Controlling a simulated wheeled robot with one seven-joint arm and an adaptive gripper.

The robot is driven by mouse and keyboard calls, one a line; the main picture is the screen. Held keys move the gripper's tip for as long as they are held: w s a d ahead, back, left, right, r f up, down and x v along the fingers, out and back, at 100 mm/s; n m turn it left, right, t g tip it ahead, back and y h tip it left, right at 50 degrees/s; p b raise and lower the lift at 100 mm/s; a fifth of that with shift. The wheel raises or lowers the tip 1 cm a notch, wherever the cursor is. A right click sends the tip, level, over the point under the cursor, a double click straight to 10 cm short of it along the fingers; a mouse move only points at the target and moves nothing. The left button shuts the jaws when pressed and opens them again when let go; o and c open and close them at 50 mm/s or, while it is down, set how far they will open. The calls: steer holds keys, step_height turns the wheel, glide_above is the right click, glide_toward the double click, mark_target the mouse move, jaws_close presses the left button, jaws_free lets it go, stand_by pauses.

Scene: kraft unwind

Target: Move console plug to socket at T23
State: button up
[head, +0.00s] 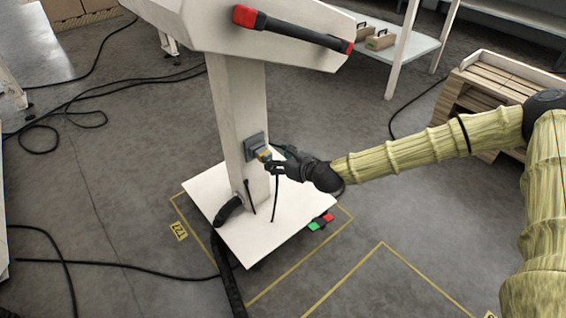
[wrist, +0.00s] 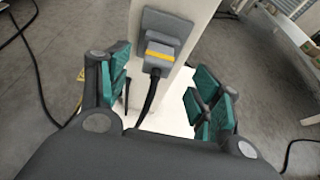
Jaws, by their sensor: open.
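The console plug (wrist: 157,66) is grey with a yellow band. It sits against a grey-blue socket plate (wrist: 165,25) on the console's white column (head: 238,105), and a black cable (wrist: 148,100) hangs down from it. In the head view the plug (head: 263,154) and socket plate (head: 254,144) show at the column's right side. My gripper (head: 272,163) is beside the plug in the head view. In the wrist view the two teal-padded fingers (wrist: 158,95) are spread wide, with the plug between and just beyond them. I cannot make out the T23 label.
The console's white base plate (head: 240,250) stands inside yellow floor tape. A floor label (head: 180,231) lies left of it. Green and red pedals (head: 320,222) sit at its right edge. Black cables (head: 60,112) cross the floor at left. Wooden pallets (head: 490,95) stand at right.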

mark_target(267, 155)
steer(key=shift+b+x, duration=0.7)
steer(key=shift+x, duration=3.15)
steer(key=shift+c, duration=0.4)
steer(key=c, duration=1.2)
steer(key=shift+c, duration=0.2)
steer(key=shift+s, duration=0.15)
steer(key=shift+s+d, duration=0.9)
steer(key=shift+s, duration=0.3)
steer(key=shift+s+d, duration=0.9)
steer(key=shift+s, duration=0.3)
steer(key=shift+w, duration=0.1)
